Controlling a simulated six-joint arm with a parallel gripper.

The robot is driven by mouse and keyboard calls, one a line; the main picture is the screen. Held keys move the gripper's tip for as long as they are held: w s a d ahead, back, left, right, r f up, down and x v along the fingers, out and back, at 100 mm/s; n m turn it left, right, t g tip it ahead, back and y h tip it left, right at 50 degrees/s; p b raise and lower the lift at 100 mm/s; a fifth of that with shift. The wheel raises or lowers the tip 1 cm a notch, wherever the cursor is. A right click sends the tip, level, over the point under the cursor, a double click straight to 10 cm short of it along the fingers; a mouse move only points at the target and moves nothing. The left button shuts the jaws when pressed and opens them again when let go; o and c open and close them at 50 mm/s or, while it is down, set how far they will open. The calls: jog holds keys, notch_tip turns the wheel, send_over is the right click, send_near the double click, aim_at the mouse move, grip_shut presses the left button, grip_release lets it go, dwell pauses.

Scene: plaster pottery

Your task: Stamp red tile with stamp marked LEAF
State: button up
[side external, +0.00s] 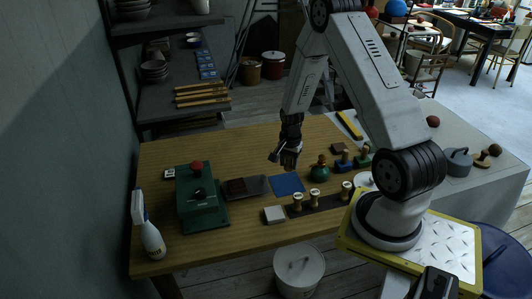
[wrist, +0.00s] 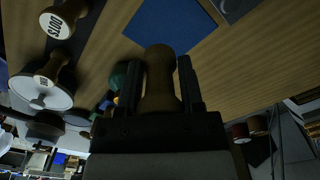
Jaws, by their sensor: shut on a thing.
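My gripper (side external: 288,160) is above the table, just over the far edge of the blue mat. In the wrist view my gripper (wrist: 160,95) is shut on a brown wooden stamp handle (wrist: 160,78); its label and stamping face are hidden. The red tile (side external: 237,186), dark in this light, lies on the dark tray (side external: 256,182), left of my gripper. Three light-topped stamps stand in a dark rack (side external: 325,206). I cannot see the word LEAF.
The blue mat (side external: 287,185) lies between tray and rack. A green press (side external: 197,197) with a red knob stands left of the tray, near a spray bottle (side external: 148,228). A pale block (side external: 274,214) and green bulb-shaped object (side external: 320,170) are near the rack.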

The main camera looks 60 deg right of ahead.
send_near(237, 184)
jog(key=shift+s+d, duration=0.3)
jog(key=shift+s, duration=0.05)
jog(key=shift+w+a, duration=0.35)
jog(key=shift+f, duration=0.1)
jog(key=shift+f, duration=2.8)
jog(key=shift+f, duration=0.55)
notch_tip(237, 184, up, 7)
dwell(0.9)
dwell(0.5)
